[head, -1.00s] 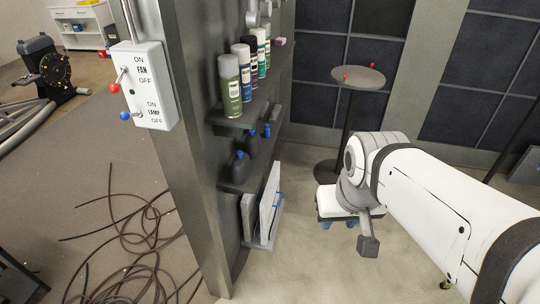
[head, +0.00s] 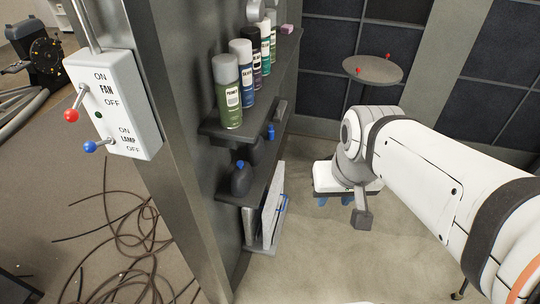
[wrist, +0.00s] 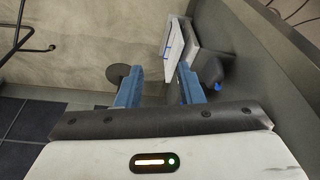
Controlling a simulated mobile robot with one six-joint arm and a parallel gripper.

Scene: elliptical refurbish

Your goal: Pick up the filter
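The filter (head: 272,207) appears to be the flat white-grey panel with blue marks standing upright on the lowest shelf, with a similar grey panel beside it. It also shows in the wrist view (wrist: 174,47) beyond the right fingertip. My gripper (head: 348,203) is to the right of the shelf, apart from the filter. In the wrist view its two blue fingers (wrist: 159,85) are spread with nothing between them.
A switch box (head: 115,105) is on the left post. A round table (head: 372,70) stands behind. The floor right of the shelf is clear.

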